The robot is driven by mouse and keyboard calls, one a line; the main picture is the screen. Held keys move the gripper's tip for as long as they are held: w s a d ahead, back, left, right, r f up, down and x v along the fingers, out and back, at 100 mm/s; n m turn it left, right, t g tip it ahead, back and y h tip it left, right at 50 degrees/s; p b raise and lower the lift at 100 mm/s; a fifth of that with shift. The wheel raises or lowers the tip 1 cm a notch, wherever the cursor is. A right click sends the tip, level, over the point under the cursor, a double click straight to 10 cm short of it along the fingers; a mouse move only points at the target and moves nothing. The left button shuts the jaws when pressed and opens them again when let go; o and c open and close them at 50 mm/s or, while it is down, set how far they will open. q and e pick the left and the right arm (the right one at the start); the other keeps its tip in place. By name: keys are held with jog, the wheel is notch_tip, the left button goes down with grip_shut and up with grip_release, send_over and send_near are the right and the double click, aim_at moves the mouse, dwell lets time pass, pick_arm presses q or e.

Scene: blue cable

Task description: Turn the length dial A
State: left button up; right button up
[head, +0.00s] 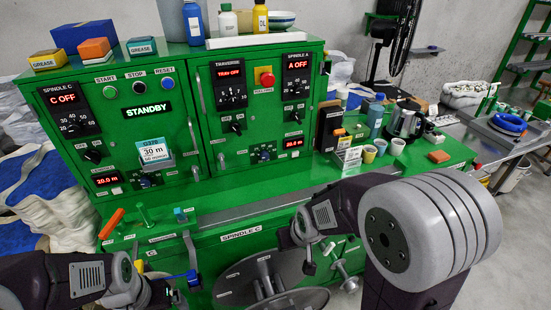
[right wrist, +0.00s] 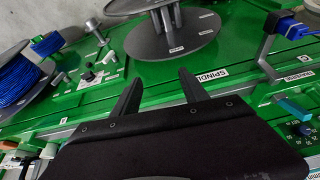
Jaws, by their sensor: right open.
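Length dial A is a small dark knob (head: 264,155) on the right half of the green control panel, beside a red 20.0 m readout (head: 293,143). In the head view my right gripper (head: 309,264) is low in front of the panel, apart from the dial, above the spindle C area. In the right wrist view its two black fingers (right wrist: 158,92) are spread with nothing between them. Dial A is not identifiable in that view. My left gripper (head: 182,280) is at the lower left near the blue cable (head: 180,275); its fingers are not clear.
Grey reel flanges (head: 265,282) stand below the bench front. A card (head: 154,152) stands on the panel's left half. A blue cable reel (right wrist: 18,80) shows in the right wrist view.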

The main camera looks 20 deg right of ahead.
jog(key=w+r+t+b, duration=0.3)
jog(key=w+t, duration=0.2)
jog(key=w, duration=0.7)
jog(key=t+b, duration=0.9)
jog(key=b, duration=0.5)
send_near(266, 158)
jog(key=shift+n, duration=0.3)
jog(key=w+p, duration=0.1)
jog(key=w, duration=0.3)
jog(key=w+p, duration=0.1)
jog(key=w, duration=0.3)
jog(key=shift+w+a+r+p, duration=0.1)
jog(key=shift+w+r+p, duration=0.05)
jog(key=shift+w+p, duration=0.2)
grip_shut()
